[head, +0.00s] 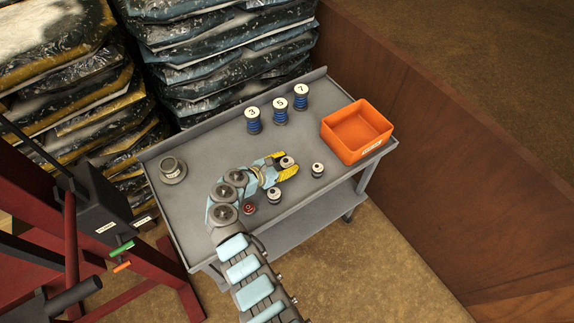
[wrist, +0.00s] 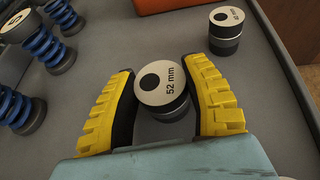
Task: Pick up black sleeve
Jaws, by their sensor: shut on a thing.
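The black sleeve between my fingers has a pale top marked "52 mm" and a dark hole; it shows in the wrist view (wrist: 166,88) and in the head view (head: 287,161). My gripper (head: 283,168), with yellow finger pads, is shut on this sleeve, one finger at each side; it also fills the wrist view (wrist: 163,90). The sleeve looks upright. I cannot tell whether its base touches the grey cart top. A second dark sleeve (head: 318,170) with a pale top stands to the right, apart from my gripper. Another (head: 274,195) stands nearer the front edge.
The grey cart (head: 205,145) holds blue springs with numbered tops (head: 280,112) at the back and an orange bin (head: 357,131) at right. A grey round part (head: 173,170) stands at left. A small red-topped part (head: 249,208) is beside my arm. A wooden wall (head: 440,150) borders the right.

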